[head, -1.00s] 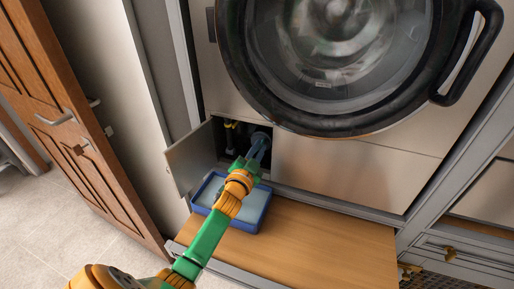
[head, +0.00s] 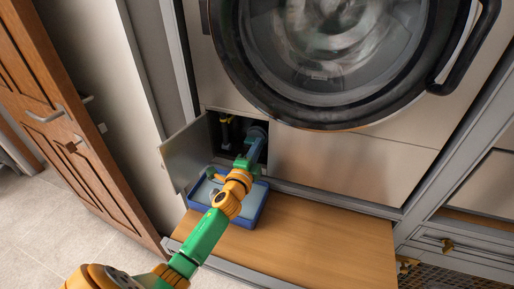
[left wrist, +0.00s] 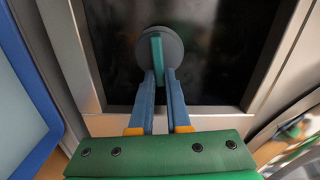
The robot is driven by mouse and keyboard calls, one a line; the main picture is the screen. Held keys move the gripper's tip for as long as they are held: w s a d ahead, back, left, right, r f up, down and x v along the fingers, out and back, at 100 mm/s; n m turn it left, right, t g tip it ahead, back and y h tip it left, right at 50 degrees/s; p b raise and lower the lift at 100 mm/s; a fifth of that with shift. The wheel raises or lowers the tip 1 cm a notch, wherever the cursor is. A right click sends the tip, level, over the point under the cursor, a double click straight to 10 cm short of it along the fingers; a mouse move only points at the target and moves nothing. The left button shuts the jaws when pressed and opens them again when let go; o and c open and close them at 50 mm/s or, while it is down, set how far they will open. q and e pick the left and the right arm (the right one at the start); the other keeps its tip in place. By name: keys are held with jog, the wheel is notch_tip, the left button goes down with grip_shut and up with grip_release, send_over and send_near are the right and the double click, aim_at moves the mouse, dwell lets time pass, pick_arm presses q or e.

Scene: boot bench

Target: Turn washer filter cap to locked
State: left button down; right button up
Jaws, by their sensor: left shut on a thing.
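The filter cap (left wrist: 172,48) is a round grey disc with a raised teal grip bar (left wrist: 157,58), seen in the left wrist view inside the dark opening of the washer. The bar stands about upright in that view. My left gripper (left wrist: 160,75) has its two blue fingers shut on the bar. In the head view my left gripper (head: 254,152) reaches into the opening at the washer's lower left, and its fingers partly hide the cap (head: 259,128). Any lock marking is too small to tell. My right gripper is not in view.
The small access door (head: 187,155) stands open left of the opening. A blue tray (head: 250,212) sits below it on a wooden board (head: 320,240). Yellow and black parts (head: 226,130) show inside the opening. The round washer door (head: 330,125) is above.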

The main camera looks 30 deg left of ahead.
pick_arm(q)
jog(key=shift+m, duration=0.6)
jog(key=c, duration=0.9)
grip_release()
jog(key=shift+w+a+f, duration=0.1)
jog(key=v, duration=0.7)
